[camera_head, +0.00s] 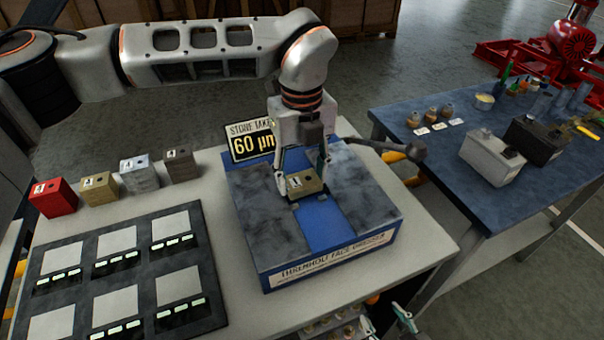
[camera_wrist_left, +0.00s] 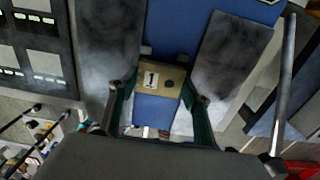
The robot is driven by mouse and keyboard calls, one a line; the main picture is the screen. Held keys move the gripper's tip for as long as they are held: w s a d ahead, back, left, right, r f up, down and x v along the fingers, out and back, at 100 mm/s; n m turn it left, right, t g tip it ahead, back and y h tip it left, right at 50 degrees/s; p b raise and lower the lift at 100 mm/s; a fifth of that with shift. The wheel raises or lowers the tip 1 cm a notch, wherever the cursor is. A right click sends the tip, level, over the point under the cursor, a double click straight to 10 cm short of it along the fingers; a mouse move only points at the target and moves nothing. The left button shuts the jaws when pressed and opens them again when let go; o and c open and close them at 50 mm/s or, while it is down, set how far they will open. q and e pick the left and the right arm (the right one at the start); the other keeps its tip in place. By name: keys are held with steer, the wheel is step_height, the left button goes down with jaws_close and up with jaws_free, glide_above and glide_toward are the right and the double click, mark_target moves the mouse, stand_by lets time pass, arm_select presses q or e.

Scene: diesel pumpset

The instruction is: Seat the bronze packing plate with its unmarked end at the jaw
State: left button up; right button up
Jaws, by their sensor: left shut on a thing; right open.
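My left gripper (camera_head: 303,178) is shut on a bronze-coloured block, the packing plate (camera_head: 306,187), with one finger on each side. The plate is over the blue channel (camera_head: 322,228) between the dresser's two grey slabs. I cannot tell whether it touches the channel floor. In the left wrist view, the plate (camera_wrist_left: 161,67) shows a white tag with a dark mark toward its left side and a dark hole to the right. The left gripper (camera_wrist_left: 160,95) shows there too. My right gripper (camera_head: 388,320) is open at the bottom edge, mostly out of view.
Red, tan, silver and dark blocks (camera_head: 98,190) stand in a row at the left. A dark tray (camera_head: 142,255) of pale squares lies before them. A "60 µm" sign (camera_head: 253,142) stands behind the dresser (camera_head: 330,268). A dark hammer-like part (camera_head: 400,149) projects right. A blue bench (camera_head: 480,190) carries boxes.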

arm_select(q)
steer(key=shift+f+b, duration=0.3)
steer(key=shift+f, duration=0.1)
stand_by(0.4)
steer(key=o, duration=1.7)
steer(key=shift+f, duration=0.1)
step_height(320, 180, up, 12)
step_height(320, 180, up, 6)
steer(key=p, duration=0.4)
